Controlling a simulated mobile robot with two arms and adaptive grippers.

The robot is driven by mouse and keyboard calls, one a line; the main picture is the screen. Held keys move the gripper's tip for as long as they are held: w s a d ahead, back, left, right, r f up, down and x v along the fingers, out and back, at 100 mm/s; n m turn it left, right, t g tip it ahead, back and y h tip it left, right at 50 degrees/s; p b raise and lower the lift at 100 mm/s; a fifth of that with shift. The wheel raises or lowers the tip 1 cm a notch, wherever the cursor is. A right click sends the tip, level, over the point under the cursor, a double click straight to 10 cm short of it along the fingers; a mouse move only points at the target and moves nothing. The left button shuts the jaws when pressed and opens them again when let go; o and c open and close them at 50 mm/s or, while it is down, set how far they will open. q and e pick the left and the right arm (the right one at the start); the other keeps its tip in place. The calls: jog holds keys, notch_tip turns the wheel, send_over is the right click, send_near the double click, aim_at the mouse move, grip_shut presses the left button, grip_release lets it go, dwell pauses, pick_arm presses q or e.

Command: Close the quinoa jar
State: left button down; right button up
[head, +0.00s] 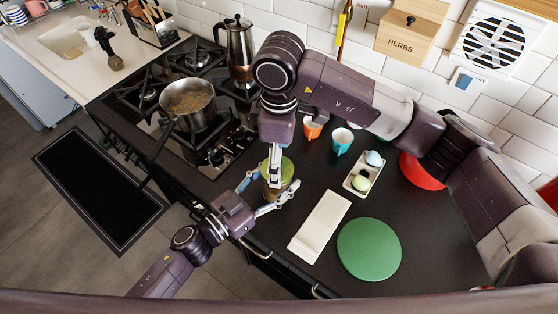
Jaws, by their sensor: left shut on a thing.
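The quinoa jar (269,192) stands near the front edge of the dark counter, right of the hob. An olive-green lid (287,169) shows at its top; I cannot tell whether it is seated fully. My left gripper (269,194) reaches in from the lower left and is shut on the jar's body, one finger on each side. My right gripper (274,178) points straight down over the lid, with its fingertips at or touching it. Its fingers look close together, but their grip on the lid is unclear. The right gripper hides part of the lid and jar.
A cream rectangular tray (320,227) and a green round mat (369,249) lie to the right. A small tray (351,183), orange cup (313,127) and teal cup (342,141) stand behind.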

jog(key=shift+r, duration=1.5)
jog(key=shift+c, duration=0.3)
